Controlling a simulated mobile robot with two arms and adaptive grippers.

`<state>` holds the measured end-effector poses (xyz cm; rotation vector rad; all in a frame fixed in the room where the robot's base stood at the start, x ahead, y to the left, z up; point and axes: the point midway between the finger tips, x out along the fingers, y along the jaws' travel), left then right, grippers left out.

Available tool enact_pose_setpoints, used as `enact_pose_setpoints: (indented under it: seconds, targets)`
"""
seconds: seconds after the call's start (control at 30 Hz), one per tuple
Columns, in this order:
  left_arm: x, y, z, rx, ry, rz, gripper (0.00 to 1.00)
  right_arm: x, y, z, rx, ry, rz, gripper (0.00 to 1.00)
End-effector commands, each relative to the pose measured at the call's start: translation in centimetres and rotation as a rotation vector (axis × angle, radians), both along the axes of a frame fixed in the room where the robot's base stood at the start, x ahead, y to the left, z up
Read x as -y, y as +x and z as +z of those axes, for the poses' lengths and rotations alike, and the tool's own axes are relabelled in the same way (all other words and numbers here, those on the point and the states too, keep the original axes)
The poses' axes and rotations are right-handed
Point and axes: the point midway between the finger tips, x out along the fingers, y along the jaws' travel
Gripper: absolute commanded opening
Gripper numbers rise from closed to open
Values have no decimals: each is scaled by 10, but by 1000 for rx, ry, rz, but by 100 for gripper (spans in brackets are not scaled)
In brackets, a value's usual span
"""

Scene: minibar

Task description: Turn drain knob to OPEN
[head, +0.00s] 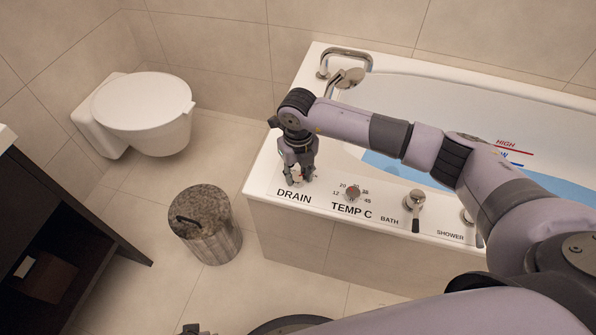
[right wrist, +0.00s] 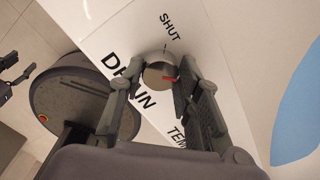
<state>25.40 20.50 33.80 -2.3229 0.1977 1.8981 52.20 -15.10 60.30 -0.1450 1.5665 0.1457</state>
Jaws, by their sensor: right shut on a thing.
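The drain knob (right wrist: 157,73) is a small round silver knob on the white tub rim, above the word DRAIN. A red mark on it points right in the right wrist view, away from the label SHUT (right wrist: 170,27). My right gripper (right wrist: 154,84) has its fingers on either side of the knob and is shut on it. In the head view, my right gripper (head: 299,178) points down at the rim behind the DRAIN label (head: 293,195) and mostly hides the knob. No OPEN label can be read. Only a dark tip of my left gripper (head: 192,329) shows at the bottom edge.
To the right along the tub rim (head: 262,178) are the temperature knob (head: 352,193), bath lever (head: 414,205) and shower lever. A faucet (head: 346,62) stands at the back. A lidded bin (head: 206,226) stands on the floor left of the tub; a toilet (head: 142,105) is behind.

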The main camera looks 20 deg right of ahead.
Motion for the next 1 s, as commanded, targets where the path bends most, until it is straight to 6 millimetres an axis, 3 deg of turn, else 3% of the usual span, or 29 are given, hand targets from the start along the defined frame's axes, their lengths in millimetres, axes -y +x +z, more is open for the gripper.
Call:
enact_pose_setpoints:
  seconds: [0.43, 0.47, 0.73, 1.0]
  targets:
    - [0, 0, -1, 0, 0, 0, 40, 2, 1, 1, 2, -3, -13, 3]
    - [0, 0, -1, 0, 0, 0, 40, 2, 1, 1, 2, -3, -13, 32]
    - [0, 0, -1, 0, 0, 0, 40, 1, 0, 0, 0, -2, -11, 50]
    - [1, -1, -1, -1, -1, 0, 40, 0, 0, 0, 0, -1, -9, 51]
